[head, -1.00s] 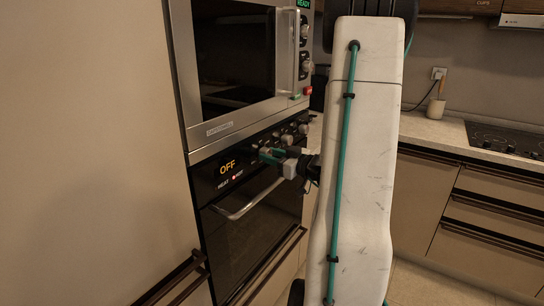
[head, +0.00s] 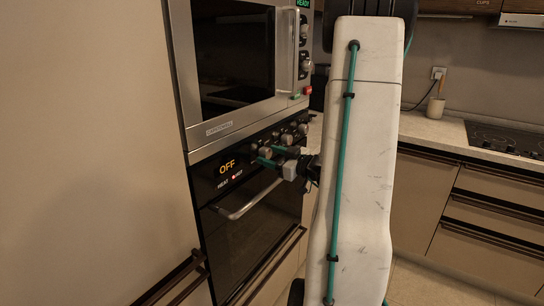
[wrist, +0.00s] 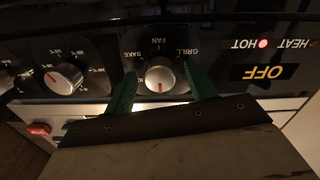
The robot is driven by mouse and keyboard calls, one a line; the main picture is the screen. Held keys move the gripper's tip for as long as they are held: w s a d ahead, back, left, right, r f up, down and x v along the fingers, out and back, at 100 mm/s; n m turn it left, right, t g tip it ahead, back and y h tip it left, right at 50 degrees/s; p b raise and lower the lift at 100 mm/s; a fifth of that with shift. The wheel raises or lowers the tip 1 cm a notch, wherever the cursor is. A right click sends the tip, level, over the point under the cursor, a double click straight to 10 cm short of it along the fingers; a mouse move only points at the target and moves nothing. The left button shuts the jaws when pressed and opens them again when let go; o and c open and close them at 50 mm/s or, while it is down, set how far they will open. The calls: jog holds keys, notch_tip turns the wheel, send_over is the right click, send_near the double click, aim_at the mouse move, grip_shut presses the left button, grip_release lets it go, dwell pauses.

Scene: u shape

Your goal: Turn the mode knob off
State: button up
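The mode knob (wrist: 160,77) is a round silver dial on the black oven panel, with BAKE, FAN and GRILL printed around it. The wrist view sees it upside down. Its red mark points toward the picture's bottom, opposite FAN. My gripper (wrist: 161,90) is open, with one green finger on each side of the knob and visible gaps between. In the head view my gripper (head: 274,156) is at the oven panel. The display (wrist: 264,72) reads OFF in orange; it also shows in the head view (head: 227,167).
A second knob (wrist: 64,78) with numbers sits beside the mode knob. A red HOT light (wrist: 263,43) is lit by the display. The oven handle (head: 240,203) juts out below the panel, and a microwave (head: 235,60) is above.

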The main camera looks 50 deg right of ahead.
jog(key=s, duration=0.7)
jog(key=shift+s+d, duration=0.2)
jog(key=shift+s, duration=0.2)
dwell(0.3)
